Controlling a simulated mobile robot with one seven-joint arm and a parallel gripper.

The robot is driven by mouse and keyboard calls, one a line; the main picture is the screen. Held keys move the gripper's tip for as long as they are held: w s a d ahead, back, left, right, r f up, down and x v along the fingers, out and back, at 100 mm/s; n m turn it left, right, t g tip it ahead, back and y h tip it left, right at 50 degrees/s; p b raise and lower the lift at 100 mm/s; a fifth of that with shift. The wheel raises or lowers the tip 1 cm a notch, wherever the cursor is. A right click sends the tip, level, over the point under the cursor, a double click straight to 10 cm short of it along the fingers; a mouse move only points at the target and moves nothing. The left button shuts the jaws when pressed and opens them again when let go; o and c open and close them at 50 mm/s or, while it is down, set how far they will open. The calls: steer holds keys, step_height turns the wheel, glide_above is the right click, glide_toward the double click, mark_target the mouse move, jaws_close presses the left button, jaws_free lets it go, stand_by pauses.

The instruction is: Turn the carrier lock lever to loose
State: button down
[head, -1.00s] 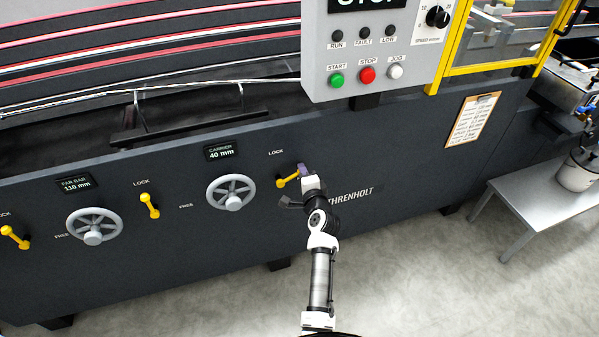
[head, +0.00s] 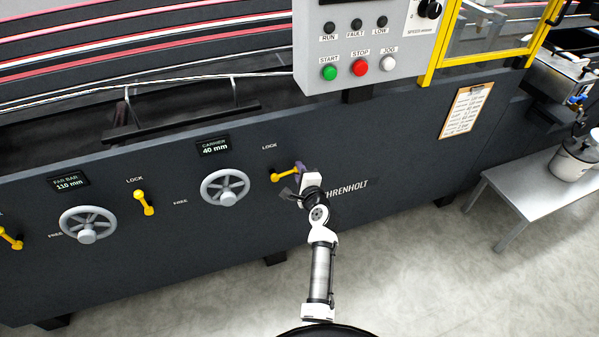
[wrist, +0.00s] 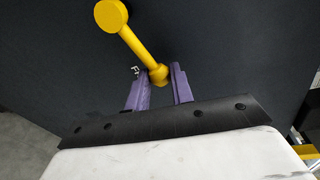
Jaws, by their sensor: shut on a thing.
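The carrier lock lever is a yellow bar (head: 284,175) with a round hub and a knob, right of the carrier handwheel (head: 225,188) in the head view. It points right and slightly up from its hub, below the LOCK label. My gripper (head: 300,172) is at its knob end. In the wrist view the lever (wrist: 136,46) runs from its hub at upper left to the knob between the purple fingers of my gripper (wrist: 160,84), shut on it. A letter F shows behind the left finger; the rest of that label is hidden.
A similar yellow lever (head: 143,203) and the far bar handwheel (head: 87,224) are to the left on the dark machine panel. The control box (head: 345,50) overhangs above. A grey table (head: 510,190) stands at right; the floor in front is clear.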

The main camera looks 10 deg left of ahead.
steer(key=c, duration=1.2)
jaws_free()
steer(key=shift+w, duration=0.1)
steer(key=b+v, duration=0.1)
steer(key=v, duration=1.3)
steer(key=shift+b, duration=0.35)
steer(key=shift+a, duration=0.1)
